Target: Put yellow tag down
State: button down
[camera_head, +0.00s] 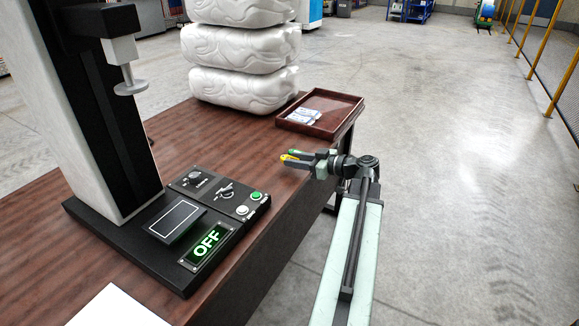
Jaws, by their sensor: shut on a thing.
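The yellow tag (288,157) shows as a small yellow piece at the tips of my gripper (290,158). My gripper is shut on it and holds it out over the right part of the brown wooden table (190,135). Most of the tag is hidden by the jaws. From this view I cannot tell how high above the table it is.
A dark red tray (342,104) with small packets (305,117) stands behind my gripper. White stacked sacks (240,85) stand at the back. A black machine with a control panel (215,195) and a lit OFF display (207,243) is at left. A white sheet (118,308) lies in front.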

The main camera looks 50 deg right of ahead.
aim_at(288, 157)
jog(key=x, duration=0.3)
jog(key=shift+w+d, duration=0.2)
jog(key=f+b, duration=0.1)
jog(key=b, duration=0.1)
jog(key=f+b, duration=0.1)
jog(key=f, duration=0.1)
jog(key=shift+s+f+b, duration=0.1)
jog(key=shift+s+b, duration=0.15)
jog(key=shift+b, duration=0.15)
jog(key=shift+r, duration=0.25)
jog(key=shift+f, duration=0.2)
jog(key=c, duration=1.1)
grip_release()
jog(key=shift+o, duration=0.2)
jog(key=p+v, duration=0.1)
jog(key=v, duration=0.7)
jog(key=shift+p, duration=0.35)
